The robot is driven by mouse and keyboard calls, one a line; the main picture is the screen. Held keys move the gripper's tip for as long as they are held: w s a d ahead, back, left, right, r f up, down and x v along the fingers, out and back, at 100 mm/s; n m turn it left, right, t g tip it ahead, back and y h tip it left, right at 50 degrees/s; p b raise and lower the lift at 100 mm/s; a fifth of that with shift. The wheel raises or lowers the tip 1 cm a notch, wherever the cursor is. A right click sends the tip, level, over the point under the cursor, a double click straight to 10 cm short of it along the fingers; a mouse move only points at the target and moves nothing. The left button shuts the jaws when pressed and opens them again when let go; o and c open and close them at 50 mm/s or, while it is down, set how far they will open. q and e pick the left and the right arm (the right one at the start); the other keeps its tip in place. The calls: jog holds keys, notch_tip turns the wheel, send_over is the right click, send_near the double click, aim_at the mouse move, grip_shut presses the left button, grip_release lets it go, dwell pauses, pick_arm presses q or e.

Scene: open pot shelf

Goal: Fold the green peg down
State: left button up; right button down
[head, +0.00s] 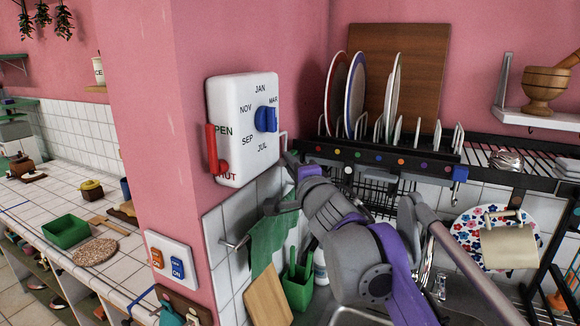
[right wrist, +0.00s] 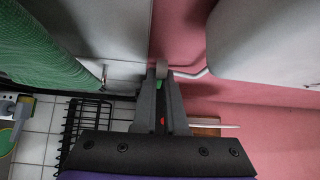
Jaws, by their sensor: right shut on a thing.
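A small green piece (right wrist: 160,84), which I take to be the green peg, shows between the dark fingers of my right gripper (right wrist: 161,80) in the right wrist view. A grey rounded end sits just beyond it. The fingers are shut on it and hide most of it. My left gripper is not in view.
A bent grey rod (right wrist: 190,74) runs close to my fingertips. A green cloth (right wrist: 45,50) hangs near my right gripper; it also shows in the head view (head: 270,245). Plates (head: 356,95) stand in the rack. A shelf with a mortar (head: 543,90) is at the right.

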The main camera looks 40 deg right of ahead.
jog(key=c, duration=1.2)
grip_release()
jog(key=shift+c, duration=0.2)
jog(key=b+v, duration=0.1)
jog(key=v, duration=0.9)
jog(key=shift+s, duration=0.35)
jog(key=s+a+f+n+g, duration=0.1)
jog(key=a+f+n+g, duration=0.2)
jog(key=f, duration=0.9)
jog(key=s+a+f+n+g, duration=0.1)
jog(key=f+n+g, duration=0.35)
jog(key=f, duration=0.75)
jog(key=s+a+f+n+g+y+p, duration=0.1)
jog(key=s+a+f+n+g+y, duration=0.1)
jog(key=s+a+f+n, duration=0.3)
jog(key=s+a+f+n+g+y, duration=0.2)
jog(key=s+a+f+n, duration=0.3)
jog(key=f, duration=0.8)
jog(key=a+n+y, duration=0.1)
jog(key=a+n, duration=0.2)
jog(key=shift+s+a+g+y+p, duration=0.35)
jog(key=shift+s+a+y, duration=0.05)
